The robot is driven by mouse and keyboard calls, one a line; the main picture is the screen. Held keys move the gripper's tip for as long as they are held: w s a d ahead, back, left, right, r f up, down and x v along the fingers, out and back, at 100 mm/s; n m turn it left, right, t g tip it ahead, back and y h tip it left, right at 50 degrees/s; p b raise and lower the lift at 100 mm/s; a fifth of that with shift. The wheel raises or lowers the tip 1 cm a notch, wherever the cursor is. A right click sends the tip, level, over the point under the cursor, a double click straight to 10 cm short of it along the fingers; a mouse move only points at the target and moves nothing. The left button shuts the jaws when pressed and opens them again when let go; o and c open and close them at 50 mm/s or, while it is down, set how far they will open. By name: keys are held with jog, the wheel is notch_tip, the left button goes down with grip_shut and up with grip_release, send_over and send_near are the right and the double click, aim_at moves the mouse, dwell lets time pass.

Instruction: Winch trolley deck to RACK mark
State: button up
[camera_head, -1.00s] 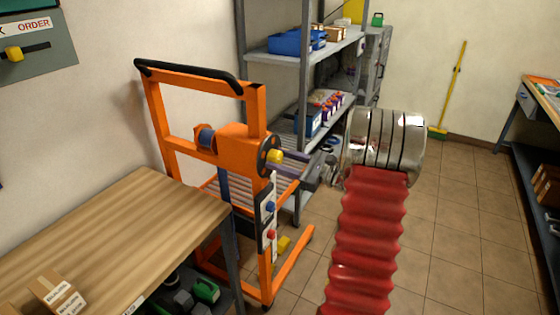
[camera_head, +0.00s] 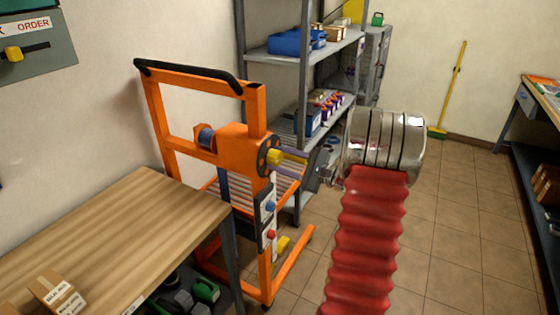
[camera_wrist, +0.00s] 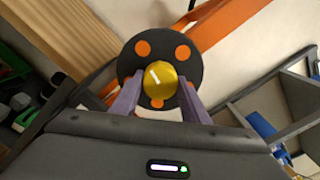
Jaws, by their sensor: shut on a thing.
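The orange trolley (camera_head: 255,105) stands between the wooden bench and the shelving. Its winch has a dark disc with orange spots (camera_wrist: 115,68) and a yellow knob (camera_head: 275,157). In the wrist view the yellow knob (camera_wrist: 160,77) sits between the two purple fingers of my gripper (camera_wrist: 158,92), which is shut on it. In the head view my gripper (camera_head: 290,157) reaches the knob from the right. The slatted trolley deck (camera_head: 210,187) shows partly behind the frame. A white strip (camera_head: 268,218) on the post carries blue and red markers; I cannot read a RACK label.
The wooden bench (camera_head: 130,215) is close at the left, with small boxes on it. Grey shelving (camera_head: 285,60) with blue bins stands behind the trolley. My red-sleeved arm covers part of the tiled floor (camera_head: 450,230), which is clear at the right.

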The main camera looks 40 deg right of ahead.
jog(key=shift+a+n, duration=0.15)
jog(key=shift+n, duration=0.15)
jog(key=o, duration=1.1)
jog(key=shift+c, duration=0.2)
jog(key=v, duration=1.4)
jog(key=shift+w, duration=0.1)
jog(key=shift+f, duration=0.15)
dwell(0.4)
